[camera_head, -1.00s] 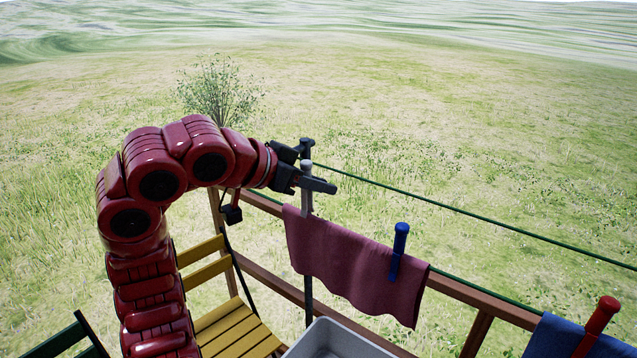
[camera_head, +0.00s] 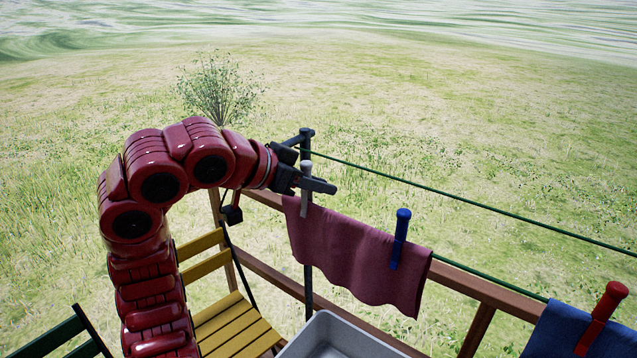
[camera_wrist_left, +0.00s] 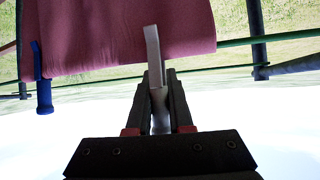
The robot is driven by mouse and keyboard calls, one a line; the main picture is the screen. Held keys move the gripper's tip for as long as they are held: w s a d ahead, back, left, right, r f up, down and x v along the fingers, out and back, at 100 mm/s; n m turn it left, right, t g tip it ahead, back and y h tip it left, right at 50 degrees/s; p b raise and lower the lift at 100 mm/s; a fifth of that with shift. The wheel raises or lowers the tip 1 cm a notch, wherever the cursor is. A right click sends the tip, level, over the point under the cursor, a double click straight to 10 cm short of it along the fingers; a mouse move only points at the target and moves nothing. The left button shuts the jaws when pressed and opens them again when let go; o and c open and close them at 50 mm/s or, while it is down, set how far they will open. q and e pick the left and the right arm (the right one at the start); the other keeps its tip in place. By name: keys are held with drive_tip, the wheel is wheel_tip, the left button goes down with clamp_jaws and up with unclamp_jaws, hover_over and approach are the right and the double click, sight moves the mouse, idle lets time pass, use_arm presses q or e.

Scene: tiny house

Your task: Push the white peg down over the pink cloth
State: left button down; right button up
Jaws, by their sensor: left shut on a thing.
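The pink cloth (camera_head: 350,255) hangs over the green line by the wooden rail. My left gripper (camera_head: 320,186) is shut on the white peg (camera_head: 305,203) at the cloth's upper left corner. The peg is upright, its top showing above the jaws and its prongs below them. In the left wrist view, which looks upside down, the jaws (camera_wrist_left: 158,92) grip the peg, and its prongs (camera_wrist_left: 152,48) overlap the edge of the pink cloth (camera_wrist_left: 110,35). I cannot tell how far the prongs straddle the line. My right gripper is not in view.
A blue peg (camera_head: 400,240) clips the cloth's right part. A red peg (camera_head: 602,318) holds a blue cloth (camera_head: 555,335) at right. A dark post (camera_head: 308,235) stands behind the gripper. A yellow chair (camera_head: 232,325) and a grey tub (camera_head: 315,335) are below.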

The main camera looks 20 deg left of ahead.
use_arm(q)
drive_tip(key=shift+f+b, duration=0.7)
drive_tip(key=shift+f, duration=0.35)
drive_tip(key=c, duration=0.7)
unclamp_jaws()
drive_tip(key=shift+c, duration=0.2)
drive_tip(key=v, duration=1.7)
wheel_tip(320, 180, up, 10)
drive_tip(key=p, duration=1)
drive_tip(key=shift+s+a+p, duration=0.15)
drive_tip(key=shift+a+p, duration=0.05)
drive_tip(key=shift+p, duration=0.15)
